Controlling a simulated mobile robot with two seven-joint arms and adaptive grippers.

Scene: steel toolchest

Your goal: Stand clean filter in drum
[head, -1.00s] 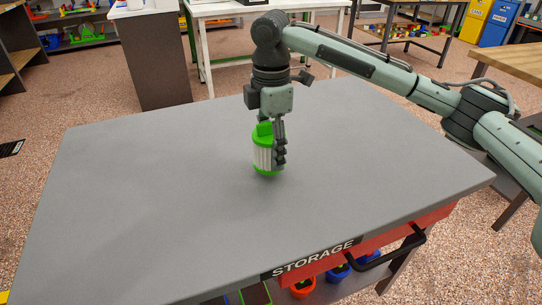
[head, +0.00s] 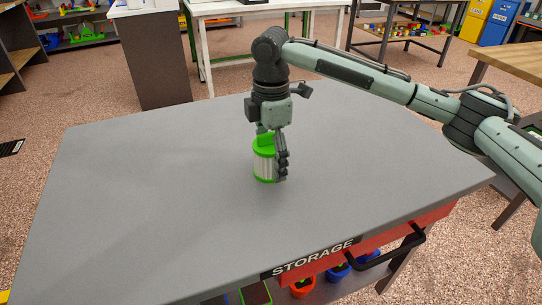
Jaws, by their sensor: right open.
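The filter (head: 264,165) is a short cylinder with pale pleated sides, a green cap with a raised green grip, and a green bottom rim. It stands upright on the grey top (head: 160,200) of the toolchest, near the middle. My right gripper (head: 281,165) points down at it, with dark fingers at the filter's right side and behind it. It is open, and the filter hides part of the fingers. Whether a finger still touches the filter cannot be told. No drum can be made out. My left gripper is not in view.
The rest of the grey top is clear. A red drawer front (head: 390,238) with a black handle (head: 395,257) and a STORAGE label is at the front right edge. Coloured bins (head: 303,288) sit below. A white workbench (head: 235,10) stands behind.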

